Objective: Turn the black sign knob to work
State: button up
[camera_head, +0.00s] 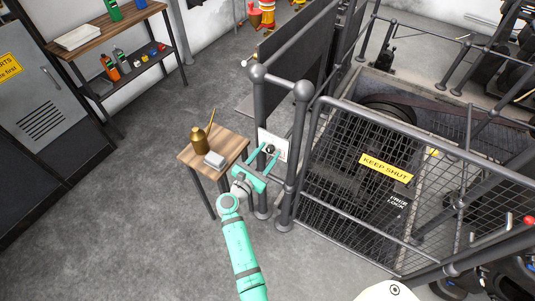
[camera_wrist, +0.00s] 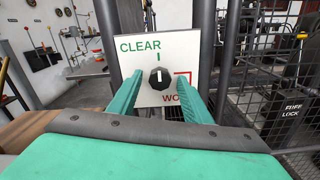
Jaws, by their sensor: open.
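The black knob (camera_wrist: 159,78) is round with a white pointer line and sits at the middle of a white sign plate (camera_wrist: 184,48). The pointer stands upright, toward the green tick. In the head view the knob (camera_head: 270,149) and plate (camera_head: 280,141) are on the post beside the gate. My teal gripper (camera_wrist: 160,100) is open, one finger on each side of the knob, apart from it; it also shows in the head view (camera_head: 268,157).
A mesh gate (camera_head: 345,185) with a yellow KEEP SHUT sign (camera_head: 386,167) stands right of the posts. Open floor lies at left.

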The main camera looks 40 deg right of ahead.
jog(key=c, duration=1.1)
